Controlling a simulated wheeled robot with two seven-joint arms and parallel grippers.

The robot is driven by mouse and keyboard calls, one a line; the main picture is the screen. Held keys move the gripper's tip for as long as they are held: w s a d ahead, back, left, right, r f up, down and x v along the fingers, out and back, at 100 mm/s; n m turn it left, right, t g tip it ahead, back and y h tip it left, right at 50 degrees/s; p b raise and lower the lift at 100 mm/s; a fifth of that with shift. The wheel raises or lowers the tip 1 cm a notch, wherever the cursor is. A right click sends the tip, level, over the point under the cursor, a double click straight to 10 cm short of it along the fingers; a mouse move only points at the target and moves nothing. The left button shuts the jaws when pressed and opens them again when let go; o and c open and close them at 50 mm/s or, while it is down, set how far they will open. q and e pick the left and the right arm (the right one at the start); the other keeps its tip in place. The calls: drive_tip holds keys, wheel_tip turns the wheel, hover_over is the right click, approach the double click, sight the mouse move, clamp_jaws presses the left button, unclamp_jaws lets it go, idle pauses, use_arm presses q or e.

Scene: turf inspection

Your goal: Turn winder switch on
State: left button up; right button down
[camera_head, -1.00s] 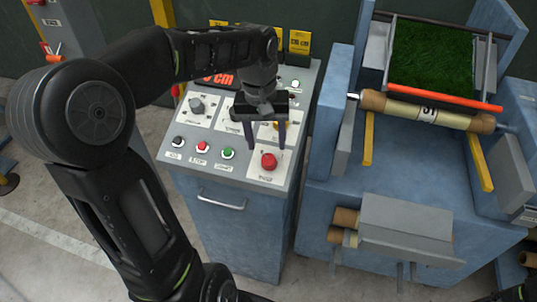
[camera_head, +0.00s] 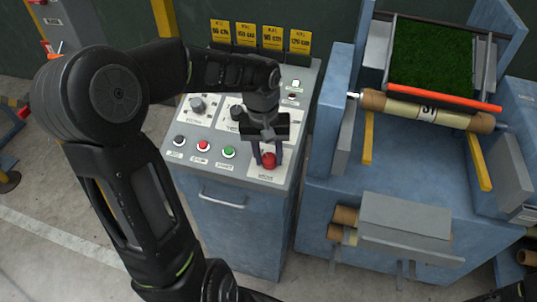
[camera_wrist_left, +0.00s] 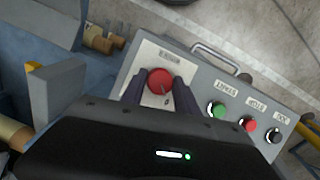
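The winder switch is a round red knob (camera_head: 269,161) on a white plate at the front right corner of the sloped control panel (camera_head: 217,165). It also shows in the left wrist view (camera_wrist_left: 159,81), with a "0" mark beside it. My left gripper (camera_head: 268,156) reaches down over the panel. Its two dark fingers stand on either side of the knob, close against it, and appear shut on it; in the left wrist view the fingers (camera_wrist_left: 159,88) flank the knob. The plate's label is too small to read surely. My right gripper is not in view.
Black, red and green buttons (camera_head: 228,152) sit in a row left of the knob. Other dials (camera_head: 197,104) and yellow tags (camera_head: 247,33) are farther back. A blue machine with a cardboard roll (camera_head: 427,111) and green turf (camera_head: 431,57) stands close on the right.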

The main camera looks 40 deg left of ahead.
use_arm(q)
clamp_jaws()
drive_tip(key=shift+m, duration=0.3)
drive_tip(key=m+y+b, duration=0.1)
drive_tip(key=m, duration=0.2)
drive_tip(key=shift+d+m+b, duration=0.15)
drive_tip(key=shift+m+b, duration=0.2)
drive_tip(key=shift+m, duration=0.05)
drive_tip(key=m+y+b, duration=0.1)
drive_tip(key=m, duration=0.3)
drive_tip(key=shift+d+y, duration=0.1)
drive_tip(key=shift+y, duration=0.3)
drive_tip(key=m+y+b, duration=0.1)
drive_tip(key=m, duration=0.3)
drive_tip(key=shift+m+b, duration=0.3)
drive_tip(key=shift+b, duration=0.1)
drive_tip(key=shift+d+m+t+y+b, duration=0.1)
drive_tip(key=shift+m+t+y+b, duration=0.25)
drive_tip(key=shift+m, duration=0.7)
drive_tip(key=shift+m+t+y+b, duration=0.2)
drive_tip(key=shift+m+y, duration=0.25)
drive_tip(key=shift+m, duration=0.6)
drive_tip(key=shift+o, duration=2.3)
unclamp_jaws()
drive_tip(key=shift+s, duration=0.1)
